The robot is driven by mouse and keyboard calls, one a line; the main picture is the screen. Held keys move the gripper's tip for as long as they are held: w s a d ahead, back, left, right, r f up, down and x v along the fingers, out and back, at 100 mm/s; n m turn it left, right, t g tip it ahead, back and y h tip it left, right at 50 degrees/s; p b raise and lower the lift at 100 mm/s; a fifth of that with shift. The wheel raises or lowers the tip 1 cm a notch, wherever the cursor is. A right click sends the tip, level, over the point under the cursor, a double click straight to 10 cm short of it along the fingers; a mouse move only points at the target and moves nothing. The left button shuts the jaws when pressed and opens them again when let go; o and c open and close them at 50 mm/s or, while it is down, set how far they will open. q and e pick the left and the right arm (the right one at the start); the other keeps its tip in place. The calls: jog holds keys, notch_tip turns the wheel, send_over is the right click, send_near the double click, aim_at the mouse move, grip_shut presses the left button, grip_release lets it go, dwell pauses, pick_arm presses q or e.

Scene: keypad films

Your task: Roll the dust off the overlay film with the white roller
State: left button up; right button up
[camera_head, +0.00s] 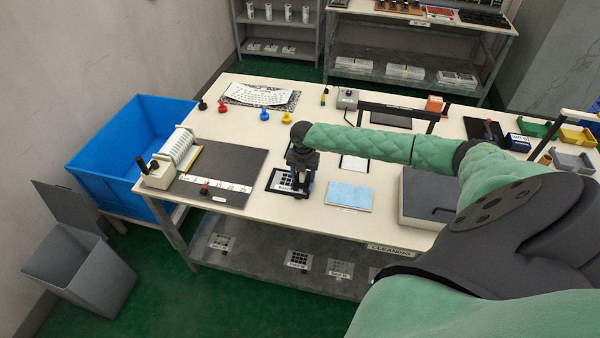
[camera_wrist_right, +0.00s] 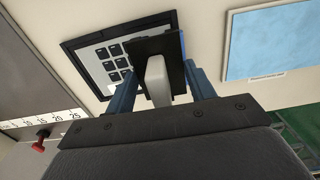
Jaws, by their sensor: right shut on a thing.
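The overlay film (camera_head: 283,180), a pale sheet with dark key squares, lies in a dark frame on the table. It also shows in the right wrist view (camera_wrist_right: 103,70), partly covered by what I hold. My right gripper (camera_head: 299,178) is above the film, pointing down. Dust is too small to see. My left gripper is out of view.
A light blue pad (camera_head: 349,195) lies right of the film. A dark cutting board (camera_head: 230,168) with a ruler strip and red knob is left. A grey lidded box (camera_head: 425,200) stands further right. A blue bin (camera_head: 125,150) stands beyond the table's left end.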

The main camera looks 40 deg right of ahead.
jog(key=shift+s, duration=0.1)
jog(key=shift+r+p, duration=1.05)
jog(key=shift+r, duration=0.2)
notch_tip(320, 180, up, 2)
jog(key=shift+p, duration=0.3)
jog(key=shift+r, duration=1.15)
